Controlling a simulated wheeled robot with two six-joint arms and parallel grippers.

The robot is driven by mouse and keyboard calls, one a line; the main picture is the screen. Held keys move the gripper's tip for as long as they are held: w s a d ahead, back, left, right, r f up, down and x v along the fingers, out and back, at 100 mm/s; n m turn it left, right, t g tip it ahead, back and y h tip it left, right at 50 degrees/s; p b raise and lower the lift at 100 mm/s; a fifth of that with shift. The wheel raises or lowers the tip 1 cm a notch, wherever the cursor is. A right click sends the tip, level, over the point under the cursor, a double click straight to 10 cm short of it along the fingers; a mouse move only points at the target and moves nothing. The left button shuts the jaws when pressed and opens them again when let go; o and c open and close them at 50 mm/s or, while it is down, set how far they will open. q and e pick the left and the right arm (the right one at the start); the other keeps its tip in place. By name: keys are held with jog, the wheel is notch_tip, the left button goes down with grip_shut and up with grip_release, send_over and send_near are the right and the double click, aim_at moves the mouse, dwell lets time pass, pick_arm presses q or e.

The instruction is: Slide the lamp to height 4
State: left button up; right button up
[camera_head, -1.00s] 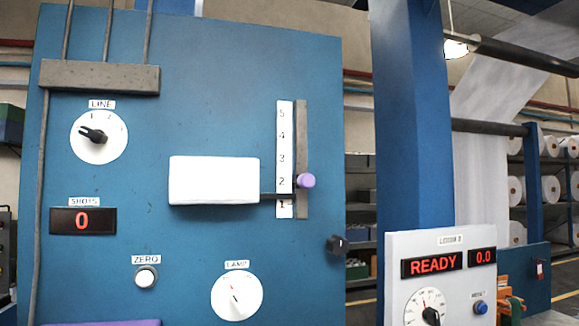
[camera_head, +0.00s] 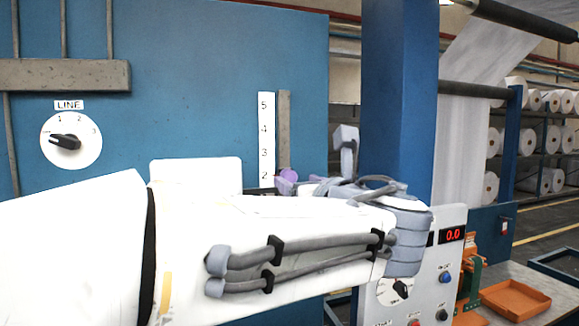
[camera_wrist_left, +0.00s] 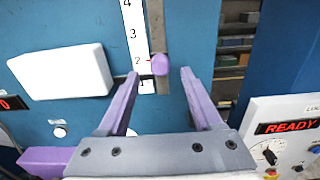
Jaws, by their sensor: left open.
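The lamp is a white box (camera_head: 195,172) on the blue panel; it also shows in the left wrist view (camera_wrist_left: 65,72). A purple knob (camera_head: 288,176) sits in the grey vertical slot (camera_head: 284,130) beside a white number scale (camera_head: 266,130). In the left wrist view the knob (camera_wrist_left: 160,64) stands level with 2. My left gripper (camera_wrist_left: 159,73) is open, with its purple fingers on either side of the knob's line and the knob just beyond the tips, not gripped. In the head view my left arm covers the lamp's lower part. My right gripper is not in view.
A LINE dial (camera_head: 70,141) is on the panel at left. A blue post (camera_head: 400,100) stands right of the panel. A white READY control box (camera_wrist_left: 285,135) is at right in the wrist view. The slot above the knob is clear.

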aim_at(291, 177)
pick_arm(q)
jog(key=p+x, duration=0.1)
jog(key=x, duration=0.3)
jog(key=shift+w+a+r+p, duration=0.1)
jog(key=shift+r+p, duration=0.05)
jog(key=shift+p, duration=0.25)
jog(key=shift+w+a, duration=0.15)
jog(key=shift+w, duration=0.35)
jog(key=shift+f, duration=0.2)
grip_shut()
jog(key=shift+r, duration=0.1)
dwell(0.3)
